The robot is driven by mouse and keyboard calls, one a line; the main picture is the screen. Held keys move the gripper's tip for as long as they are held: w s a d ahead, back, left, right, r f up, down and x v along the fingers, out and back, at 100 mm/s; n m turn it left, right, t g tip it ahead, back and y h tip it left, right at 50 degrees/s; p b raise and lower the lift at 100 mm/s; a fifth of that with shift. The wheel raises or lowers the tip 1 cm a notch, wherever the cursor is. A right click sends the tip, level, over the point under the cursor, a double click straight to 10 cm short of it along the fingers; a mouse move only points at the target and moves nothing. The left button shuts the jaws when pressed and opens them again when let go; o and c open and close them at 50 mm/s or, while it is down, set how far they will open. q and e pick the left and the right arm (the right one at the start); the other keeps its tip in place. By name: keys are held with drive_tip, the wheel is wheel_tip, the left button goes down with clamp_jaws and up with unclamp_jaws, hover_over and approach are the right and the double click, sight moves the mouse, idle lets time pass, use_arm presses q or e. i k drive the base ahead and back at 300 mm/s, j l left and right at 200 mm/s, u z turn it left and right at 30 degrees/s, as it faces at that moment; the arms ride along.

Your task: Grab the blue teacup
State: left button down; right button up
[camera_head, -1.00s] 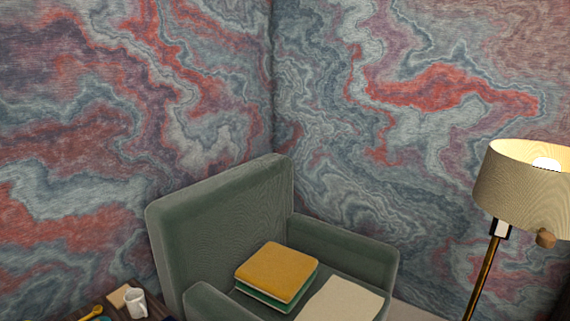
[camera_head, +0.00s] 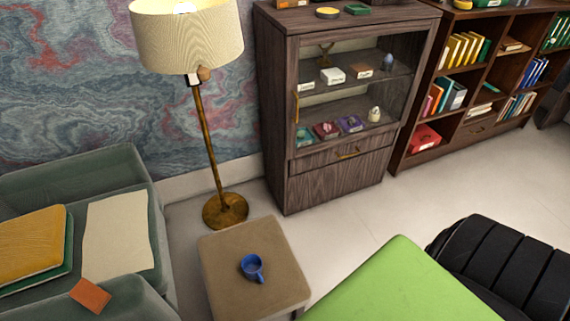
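The blue teacup (camera_head: 253,267) stands upright on a small brown side table (camera_head: 225,252) in the lower middle of the head view. Its handle points toward the bottom of the picture. Nothing touches the cup except the table top. Neither of my grippers is in view.
A green armchair (camera_head: 85,164) with books (camera_head: 30,240) is at the left. A floor lamp (camera_head: 205,130) and a glass-front cabinet (camera_head: 330,180) stand behind the table. A green surface (camera_head: 405,285) and a black chair (camera_head: 505,265) are at the lower right. Pale floor (camera_head: 345,230) lies between them.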

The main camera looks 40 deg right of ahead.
sight(252, 265)
drive_tip(key=z, duration=0.75)
